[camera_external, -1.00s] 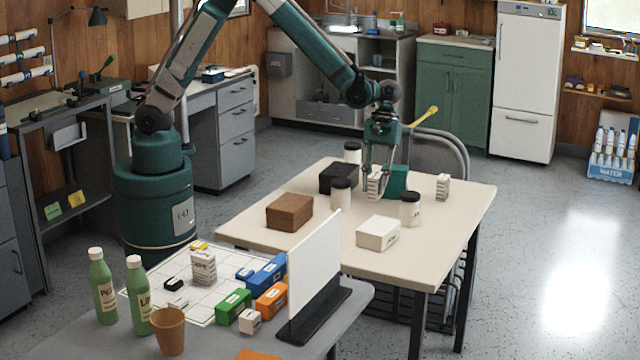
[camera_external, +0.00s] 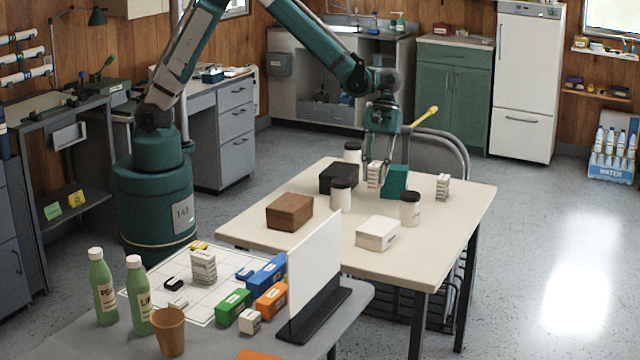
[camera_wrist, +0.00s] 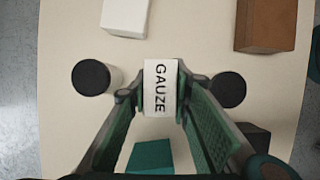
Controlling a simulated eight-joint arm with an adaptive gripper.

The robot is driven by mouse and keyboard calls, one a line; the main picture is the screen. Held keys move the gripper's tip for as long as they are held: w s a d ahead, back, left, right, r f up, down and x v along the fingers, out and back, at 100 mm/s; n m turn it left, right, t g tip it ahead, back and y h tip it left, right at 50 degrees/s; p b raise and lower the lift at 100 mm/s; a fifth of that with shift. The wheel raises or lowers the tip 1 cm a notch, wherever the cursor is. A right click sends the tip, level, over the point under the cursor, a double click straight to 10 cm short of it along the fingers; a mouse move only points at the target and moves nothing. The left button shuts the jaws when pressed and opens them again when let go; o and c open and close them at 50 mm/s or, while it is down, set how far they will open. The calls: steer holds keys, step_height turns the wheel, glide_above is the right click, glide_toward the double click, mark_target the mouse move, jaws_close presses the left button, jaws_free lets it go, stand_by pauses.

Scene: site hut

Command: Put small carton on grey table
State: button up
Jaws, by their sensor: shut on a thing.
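My gripper (camera_external: 376,177) is shut on a small white carton (camera_external: 374,172) and holds it just above the back of the cream table. In the wrist view the carton (camera_wrist: 160,88) sits between the two fingers (camera_wrist: 160,94) and reads "GAUZE". The grey table (camera_external: 212,338) is in the front left of the external view, nearer the camera than the cream table.
The cream table (camera_external: 265,236) bears a teal block (camera_external: 395,182), black box (camera_external: 339,178), brown box (camera_external: 289,212), white box (camera_external: 377,233) and lidded jars. An upright white panel (camera_external: 315,262) stands on the grey table, beside coloured boxes, a cup (camera_external: 170,331) and green bottles.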

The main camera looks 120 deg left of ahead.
stand_by(0.3)
step_height(320, 180, up, 19)
steer(key=w+d+n+p, duration=0.1)
steer(key=w+d, duration=0.2)
steer(key=d, duration=1)
steer(key=w+d+f, duration=0.1)
steer(key=w+d, duration=0.2)
steer(key=d, duration=0.9)
steer(key=w+d+n+p, duration=0.1)
steer(key=w+d, duration=0.2)
steer(key=d, duration=1)
steer(key=s+d+n+p, duration=0.1)
steer(key=s+d, duration=0.3)
steer(key=d, duration=1)
steer(key=s+d+t, duration=0.1)
steer(key=s+d, duration=0.4)
steer(key=d, duration=1)
steer(key=s+d+n+p, duration=0.1)
steer(key=s+d, duration=0.3)
steer(key=d, duration=1)
step_height(320, 180, down, 18)
steer(key=shift+r, duration=0.15)
